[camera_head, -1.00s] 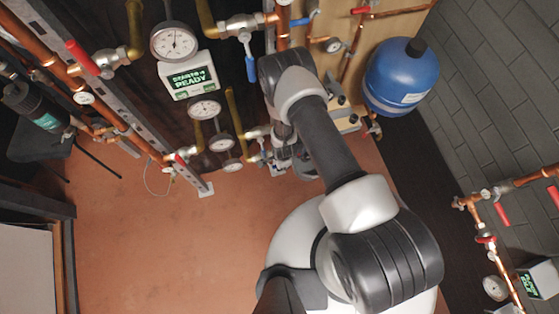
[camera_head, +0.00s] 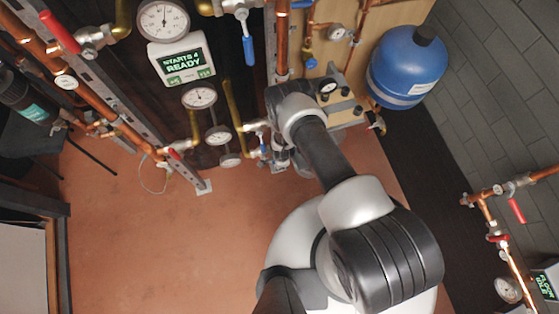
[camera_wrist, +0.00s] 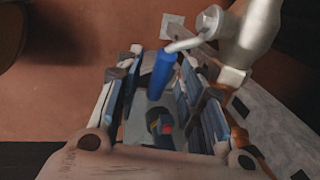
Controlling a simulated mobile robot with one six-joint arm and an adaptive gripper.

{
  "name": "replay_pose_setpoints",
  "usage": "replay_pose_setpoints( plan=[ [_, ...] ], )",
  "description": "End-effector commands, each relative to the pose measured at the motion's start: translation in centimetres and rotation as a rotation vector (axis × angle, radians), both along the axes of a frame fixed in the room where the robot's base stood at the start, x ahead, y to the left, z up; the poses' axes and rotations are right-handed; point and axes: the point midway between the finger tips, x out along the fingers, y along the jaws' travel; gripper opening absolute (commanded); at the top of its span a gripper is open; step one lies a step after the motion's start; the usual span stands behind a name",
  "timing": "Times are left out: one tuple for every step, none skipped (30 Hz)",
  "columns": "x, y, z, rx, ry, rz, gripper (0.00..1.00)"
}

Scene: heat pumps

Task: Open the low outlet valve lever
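In the wrist view a blue valve lever (camera_wrist: 163,74) on a pale metal stem reaches down from the valve body (camera_wrist: 250,35). My gripper (camera_wrist: 168,58) is open, with one finger on each side of the lever. The lever lies between the fingers with gaps visible; I cannot tell if either touches it. In the head view the low valve's blue lever (camera_head: 262,147) hangs beside my gripper (camera_head: 280,157), which is small and partly hidden by my arm.
A higher blue lever (camera_head: 248,49) hangs above. Gauges (camera_head: 200,97) and a display reading READY (camera_head: 182,64) are left of my arm. A blue tank (camera_head: 407,67) stands right. A metal rail (camera_head: 150,145) runs down to the open reddish floor (camera_head: 150,230).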

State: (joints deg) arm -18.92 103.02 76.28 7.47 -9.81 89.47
Motion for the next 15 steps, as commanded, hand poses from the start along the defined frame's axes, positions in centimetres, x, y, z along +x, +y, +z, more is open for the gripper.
replay_pose_setpoints(
  plan=[
    [-0.01, 0.00, 0.02, 0.000, 0.000, 0.000, 0.35],
    [-0.01, 0.00, 0.02, 0.000, 0.000, 0.000, 0.34],
    [-0.01, 0.00, 0.02, 0.000, 0.000, 0.000, 0.32],
    [-0.02, 0.00, 0.02, 0.000, 0.000, 0.000, 0.29],
    [-0.02, 0.00, 0.02, 0.000, 0.000, 0.000, 0.28],
    [-0.02, 0.00, 0.02, 0.000, 0.000, 0.000, 0.25],
    [-0.02, -0.01, 0.03, 0.000, 0.000, 0.000, 0.23],
    [-0.02, -0.01, 0.03, 0.000, 0.000, 0.000, 0.21],
    [-0.02, -0.01, 0.03, 0.000, 0.000, 0.000, 0.18],
    [-0.02, -0.01, 0.03, 0.000, 0.000, 0.000, 0.16],
    [-0.02, -0.01, 0.03, 0.000, 0.000, 0.000, 0.14],
    [-0.02, -0.01, 0.03, 0.000, 0.000, 0.000, 0.12],
    [-0.02, -0.01, 0.03, 0.000, 0.000, 0.000, 0.10],
    [-0.02, -0.01, 0.03, 0.000, 0.000, 0.000, 0.07],
    [-0.02, -0.01, 0.03, 0.000, 0.000, 0.000, 0.05]
  ],
)
